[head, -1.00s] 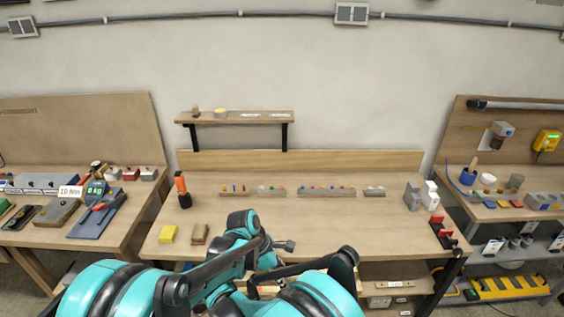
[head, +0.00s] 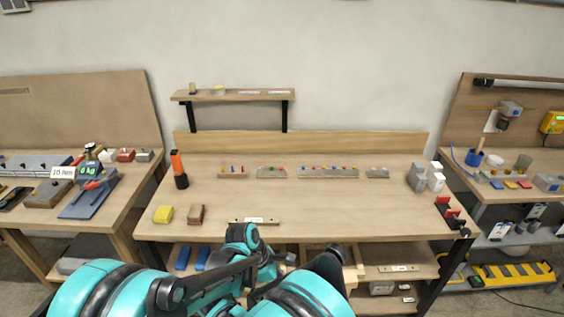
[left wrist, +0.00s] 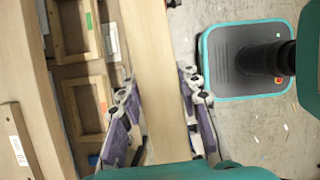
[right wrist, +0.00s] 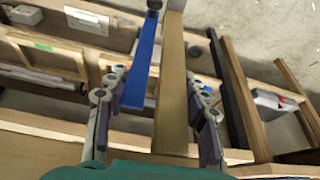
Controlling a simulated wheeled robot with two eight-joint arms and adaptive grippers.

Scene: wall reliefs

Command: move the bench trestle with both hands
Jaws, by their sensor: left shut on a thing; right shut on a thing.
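The bench trestle shows as a pale wooden beam (left wrist: 160,75) between the fingers of my left gripper (left wrist: 162,105) in the left wrist view. In the right wrist view a wooden beam (right wrist: 173,95) runs between the fingers of my right gripper (right wrist: 155,112). Both grippers are shut on the trestle. In the head view my teal arms cover the grippers and most of the trestle in front of the workbench, so its full shape and tilt cannot be told there.
The workbench (head: 330,205) holds a yellow block (head: 163,214), an orange-black tool (head: 179,170) and a labelled strip (head: 255,220) at its front edge. Blue pieces (head: 183,258) lie on the shelf below. A long blue bar (right wrist: 141,60) lies close beside the beam. Side benches stand left and right.

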